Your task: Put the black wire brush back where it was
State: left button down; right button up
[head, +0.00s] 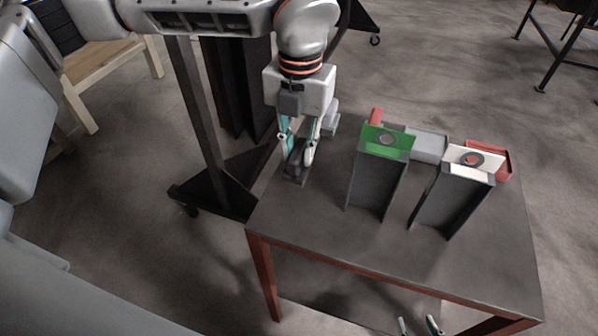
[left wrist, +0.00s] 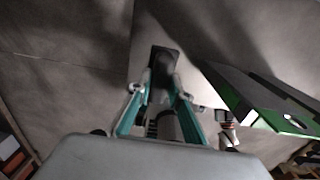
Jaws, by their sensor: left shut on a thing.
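The black wire brush (head: 295,164) is at the far left side of the table, below my left gripper. My left gripper (head: 297,152) points down and is shut on the brush, with one teal-and-white finger on each side. In the left wrist view the brush (left wrist: 163,62) is a dark shape reaching out from between the fingertips (left wrist: 161,92). Its lower end is at or just above the tabletop; I cannot tell if it touches. The fingers hide part of it. My right gripper (head: 419,325) shows only its two fingertips at the bottom edge, apart and with nothing seen between them.
On the table (head: 310,225), right of the brush, stand a dark chute with a green panel (head: 387,141) and another with a white panel and red disc (head: 472,160). Grey and red boxes lie behind them. The table's front left is clear. A dark stand (head: 205,110) is left of the table.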

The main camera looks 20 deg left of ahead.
aim_at(299, 150)
pick_arm(q)
notch_tip(299, 150, down, 3)
jog(key=shift+r, duration=0.15)
notch_tip(299, 150, down, 4)
jog(key=shift+f, duration=0.1)
jog(key=c, duration=1.8)
grip_release()
jog(key=shift+c, duration=0.2)
notch_tip(299, 150, up, 12)
jog(key=shift+d+r, duration=0.1)
